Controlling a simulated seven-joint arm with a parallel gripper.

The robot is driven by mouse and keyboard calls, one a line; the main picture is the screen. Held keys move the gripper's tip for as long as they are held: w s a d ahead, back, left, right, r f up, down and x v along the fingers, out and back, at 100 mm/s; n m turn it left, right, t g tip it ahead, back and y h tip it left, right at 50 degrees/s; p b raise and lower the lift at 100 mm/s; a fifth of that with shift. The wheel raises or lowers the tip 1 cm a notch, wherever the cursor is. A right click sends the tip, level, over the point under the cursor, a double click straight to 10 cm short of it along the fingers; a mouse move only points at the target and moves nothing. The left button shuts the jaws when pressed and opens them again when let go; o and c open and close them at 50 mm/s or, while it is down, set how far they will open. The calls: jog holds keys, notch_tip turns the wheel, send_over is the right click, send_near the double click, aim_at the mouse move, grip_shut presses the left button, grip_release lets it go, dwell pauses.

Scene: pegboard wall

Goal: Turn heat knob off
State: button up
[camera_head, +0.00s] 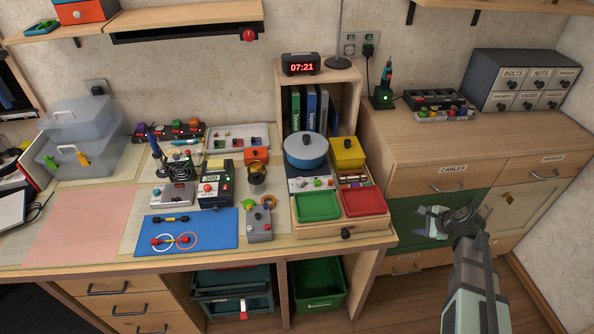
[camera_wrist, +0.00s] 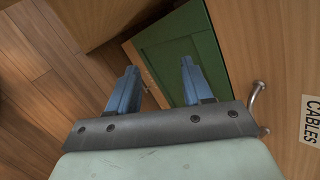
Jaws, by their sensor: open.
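Several knobs are in the head view, and none bears a label I can read as heat. A small white unit (camera_head: 309,185) under a blue lidded pot (camera_head: 306,149) has a green knob (camera_head: 318,183). A grey box (camera_head: 258,226) has small coloured controls on top. My gripper (camera_head: 432,222) is far right of these, in front of the green cabinet panel. In the wrist view my gripper (camera_wrist: 158,72) is open and empty, fingers apart.
A green tray (camera_head: 317,206) and a red tray (camera_head: 363,201) lie at the bench's right. A yellow box (camera_head: 347,152) is behind them. A shelf with books (camera_head: 310,106) stands at the back. The cabinet drawer handle (camera_wrist: 257,95) is near my gripper in the wrist view.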

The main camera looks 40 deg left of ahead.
jog(key=w+a+r+m+t+y, duration=0.15)
jog(key=a+r, duration=0.35)
jog(key=r, duration=0.5)
jog(key=w+a+r+m+y, duration=0.1)
jog(key=w+a+r+y, duration=0.3)
jog(key=r, duration=0.6)
jog(key=w+a+r+m+t+h, duration=0.1)
jog(key=w+a+r+m, duration=0.1)
jog(key=a+r, duration=0.6)
jog(key=s+a+r+n+y, duration=0.1)
jog(key=s+a+r+n, duration=0.15)
jog(key=a+r, duration=0.4)
jog(key=n+g+h, duration=0.6)
jog(key=n+h, duration=0.6)
jog(key=n, duration=1.2)
send_near(207, 186)
notch_tip(207, 186, down, 8)
jog(key=shift+a+f, duration=0.15)
